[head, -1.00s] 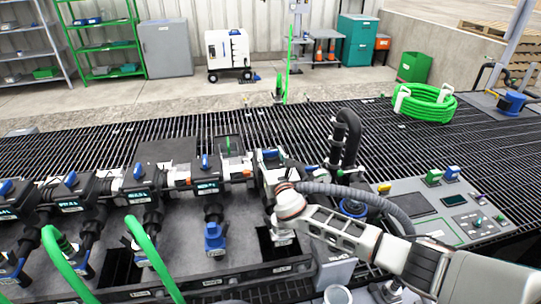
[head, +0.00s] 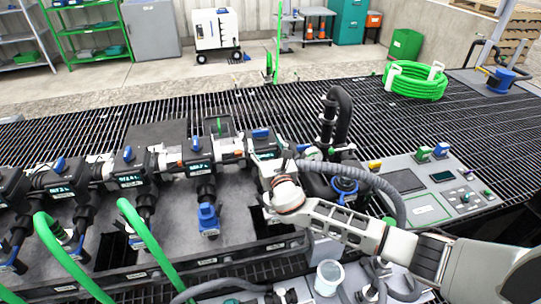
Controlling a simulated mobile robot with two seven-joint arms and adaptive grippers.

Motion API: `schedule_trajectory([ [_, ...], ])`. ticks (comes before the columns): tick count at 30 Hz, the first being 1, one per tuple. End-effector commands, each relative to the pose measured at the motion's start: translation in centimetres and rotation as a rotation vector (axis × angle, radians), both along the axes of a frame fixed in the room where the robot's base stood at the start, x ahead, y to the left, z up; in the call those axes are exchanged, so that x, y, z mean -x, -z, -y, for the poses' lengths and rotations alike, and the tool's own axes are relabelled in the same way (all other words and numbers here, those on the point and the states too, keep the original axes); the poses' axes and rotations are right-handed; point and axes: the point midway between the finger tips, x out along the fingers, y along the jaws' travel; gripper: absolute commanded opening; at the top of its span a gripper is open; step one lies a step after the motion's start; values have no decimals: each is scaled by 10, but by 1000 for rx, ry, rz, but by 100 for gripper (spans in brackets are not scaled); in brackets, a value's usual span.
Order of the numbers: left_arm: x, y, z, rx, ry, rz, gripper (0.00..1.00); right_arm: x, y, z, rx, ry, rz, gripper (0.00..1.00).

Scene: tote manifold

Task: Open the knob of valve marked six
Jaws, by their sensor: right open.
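A row of black valve bodies with small lit displays runs across the bench, each with a blue knob on top. The rightmost valve (head: 267,155) has a blue knob (head: 261,133) that looks turned crosswise. The knobs to its left (head: 195,143) (head: 128,153) (head: 60,163) look more upright. The valve markings are too small to read, so I cannot tell which is six. My right gripper (head: 267,172) is open, just in front of the rightmost valve and below its display. It partly hides the valve's lower part. My left gripper is out of view.
Green hoses (head: 150,245) rise at the front left. A black bent pipe (head: 338,118) stands right of the rightmost valve. A control panel (head: 418,208) lies further right, and a coiled green hose (head: 416,82) rests on the grating behind. A white cup (head: 329,276) is at the front.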

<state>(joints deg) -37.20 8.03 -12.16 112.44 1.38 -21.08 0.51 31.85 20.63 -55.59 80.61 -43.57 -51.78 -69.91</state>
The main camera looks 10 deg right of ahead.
Motion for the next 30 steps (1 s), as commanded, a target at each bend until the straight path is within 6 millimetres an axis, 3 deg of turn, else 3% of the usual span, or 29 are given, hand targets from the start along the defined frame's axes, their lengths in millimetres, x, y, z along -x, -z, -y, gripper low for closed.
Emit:
schedule_trajectory([
  [6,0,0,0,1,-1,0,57,41,0,1,-1,0,-1,57],
  [12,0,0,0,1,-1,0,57,62,-1,1,-1,0,1,57],
  [30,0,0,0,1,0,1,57,68,0,1,-13,3,-3,57],
])
